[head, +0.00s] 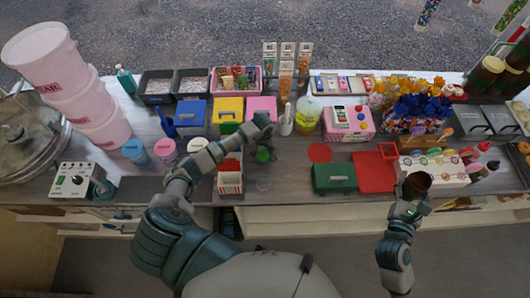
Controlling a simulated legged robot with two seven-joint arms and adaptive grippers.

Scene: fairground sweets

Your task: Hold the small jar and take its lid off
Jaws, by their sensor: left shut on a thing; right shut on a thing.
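My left gripper (264,145) is over the front middle of the counter, its dark fingers pointing down. My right gripper (412,200) is at the counter's front edge on the right. It is shut on a dark brown round thing (417,183), which may be the small jar. I cannot tell whether a lid is on it. The two grippers are well apart.
A red-and-white striped box (230,178) stands left of my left gripper. A green case (334,178) and a red mat (374,172) lie between the grippers. A white rack (432,168) of sweets is behind the right one. Bins and bottles crowd the back.

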